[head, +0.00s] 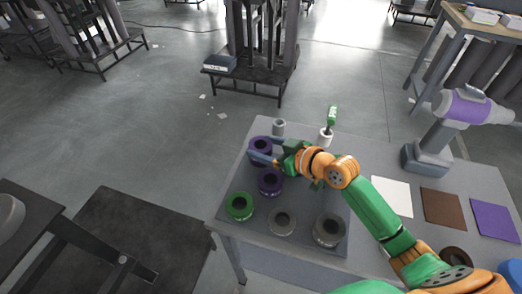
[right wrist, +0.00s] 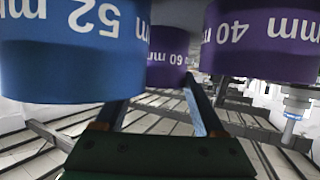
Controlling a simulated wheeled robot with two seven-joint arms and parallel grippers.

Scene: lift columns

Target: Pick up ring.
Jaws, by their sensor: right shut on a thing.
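My right gripper (head: 262,159) reaches over the table from the right, its blue fingers shut on a purple ring (head: 261,143) at the back left. In the right wrist view this ring (right wrist: 168,57) reads 60 mm and sits between the fingers. I cannot tell whether it is clear of the surface. A second purple ring (head: 270,183), marked 40 mm in the right wrist view (right wrist: 262,28), stands nearer. A blue ring (right wrist: 75,55) marked 52 mm is close on the other side; the arm hides it in the head view. My left gripper is not in view.
In front stand a green ring (head: 240,207), a grey ring (head: 282,221) and a brownish-grey ring (head: 329,230). White, brown and purple squares and a grey-purple machine (head: 425,155) are right.

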